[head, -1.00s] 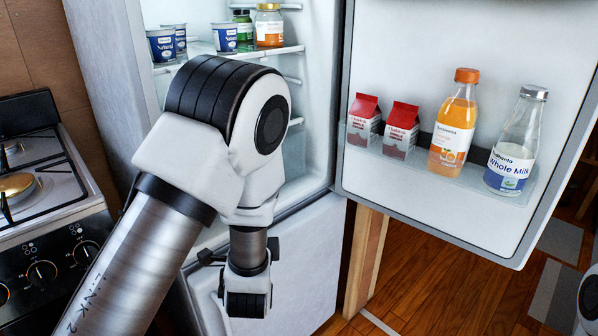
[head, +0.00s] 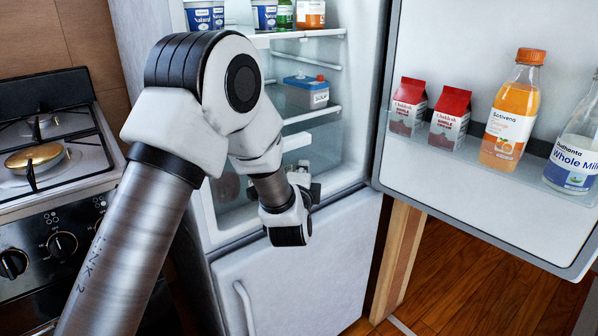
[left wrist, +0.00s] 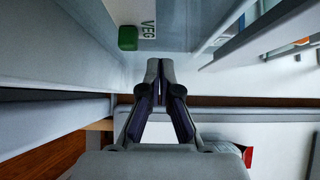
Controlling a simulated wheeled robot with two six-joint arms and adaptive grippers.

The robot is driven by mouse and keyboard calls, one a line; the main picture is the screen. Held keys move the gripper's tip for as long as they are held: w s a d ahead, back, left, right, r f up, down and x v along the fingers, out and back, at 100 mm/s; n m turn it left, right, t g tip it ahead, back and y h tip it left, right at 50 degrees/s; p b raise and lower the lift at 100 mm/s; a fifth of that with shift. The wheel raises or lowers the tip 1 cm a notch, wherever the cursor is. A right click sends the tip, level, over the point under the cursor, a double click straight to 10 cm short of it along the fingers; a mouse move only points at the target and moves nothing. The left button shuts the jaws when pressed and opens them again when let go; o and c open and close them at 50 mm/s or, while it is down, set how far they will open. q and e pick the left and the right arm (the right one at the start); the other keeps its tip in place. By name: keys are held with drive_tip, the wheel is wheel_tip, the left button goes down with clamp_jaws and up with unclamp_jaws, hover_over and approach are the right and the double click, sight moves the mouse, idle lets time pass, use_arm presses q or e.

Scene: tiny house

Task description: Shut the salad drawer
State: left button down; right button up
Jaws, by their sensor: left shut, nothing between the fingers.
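The open fridge (head: 345,150) stands ahead. Low in its compartment, a pale clear drawer-like part (head: 228,218) shows beside my arm. My forearm hides most of it, so I cannot tell how far out it is. My left gripper reaches to the lower fridge opening; in the head view its fingertips are hidden behind my wrist. In the left wrist view its fingers (left wrist: 160,72) are shut and empty. Just beyond them is a pale panel with VEG lettering (left wrist: 149,28) and a green block (left wrist: 128,38). I cannot tell whether they touch it. My right gripper is out of view.
The open fridge door (head: 480,190) stands to the right, with cartons (head: 450,118), an orange juice bottle (head: 510,115) and a milk bottle (head: 578,150) on its shelf. A soup box (head: 306,92) sits on a fridge shelf. The stove (head: 50,170) is at left.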

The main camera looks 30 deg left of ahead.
use_arm(q)
drive_tip(key=shift+w+a, duration=0.3)
drive_tip(key=shift+a, duration=0.5)
